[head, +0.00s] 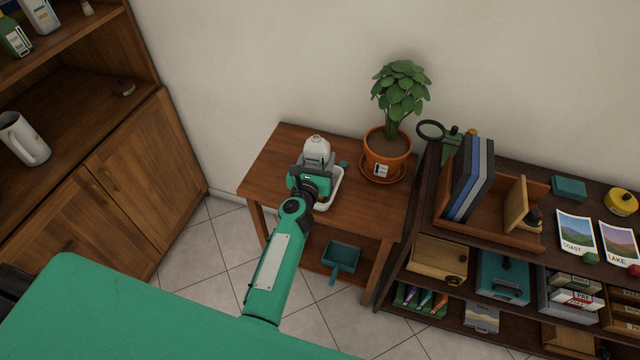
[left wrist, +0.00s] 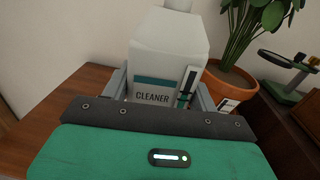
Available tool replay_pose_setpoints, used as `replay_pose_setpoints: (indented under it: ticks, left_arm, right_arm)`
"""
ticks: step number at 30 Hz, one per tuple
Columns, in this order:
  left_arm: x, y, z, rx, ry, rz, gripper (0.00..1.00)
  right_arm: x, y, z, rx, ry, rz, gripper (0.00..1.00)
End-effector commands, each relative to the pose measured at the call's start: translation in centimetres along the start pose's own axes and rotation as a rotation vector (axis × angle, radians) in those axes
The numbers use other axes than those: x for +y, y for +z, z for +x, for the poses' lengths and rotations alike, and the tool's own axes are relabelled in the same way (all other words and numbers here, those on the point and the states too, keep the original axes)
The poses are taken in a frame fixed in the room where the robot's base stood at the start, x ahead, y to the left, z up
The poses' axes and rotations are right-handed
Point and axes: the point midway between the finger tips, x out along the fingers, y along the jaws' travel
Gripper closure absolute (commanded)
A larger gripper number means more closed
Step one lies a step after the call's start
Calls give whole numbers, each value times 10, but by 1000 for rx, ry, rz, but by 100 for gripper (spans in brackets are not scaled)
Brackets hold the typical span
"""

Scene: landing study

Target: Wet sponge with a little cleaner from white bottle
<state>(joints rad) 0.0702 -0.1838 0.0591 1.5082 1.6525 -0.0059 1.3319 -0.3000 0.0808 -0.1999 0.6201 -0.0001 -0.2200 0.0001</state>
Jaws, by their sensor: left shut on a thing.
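The white bottle (head: 317,148) stands upright over a small wooden side table (head: 268,165). In the left wrist view the white bottle (left wrist: 168,45) shows a teal stripe and the word CLEANER. My left gripper (head: 314,169) is shut on the bottle, with one finger on each side of its body. A white tray (head: 335,184) lies on the table, partly hidden behind my gripper. I cannot make out a sponge; my gripper and the bottle cover part of the tray. I cannot tell whether the bottle touches the table or tray. My right gripper is not in view.
A potted plant (head: 385,150) stands close right of the bottle. A small teal object (head: 343,164) lies behind the tray. A teal dustpan (head: 341,258) rests on the lower shelf. A crowded dark shelf unit (head: 425,195) borders the table's right; the table's left is bare.

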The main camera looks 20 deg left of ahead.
Motion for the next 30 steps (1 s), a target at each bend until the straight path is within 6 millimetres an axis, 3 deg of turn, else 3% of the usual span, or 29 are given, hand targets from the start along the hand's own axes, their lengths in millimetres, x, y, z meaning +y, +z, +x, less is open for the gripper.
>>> replay_pose_setpoints:
  ticks: [21,30]
  left_arm:
    - [46,42,0,-1,-1,5,68]
    - [49,42,0,-1,-1,3,68]
  right_arm:
    - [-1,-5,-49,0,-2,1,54]
    - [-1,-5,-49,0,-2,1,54]
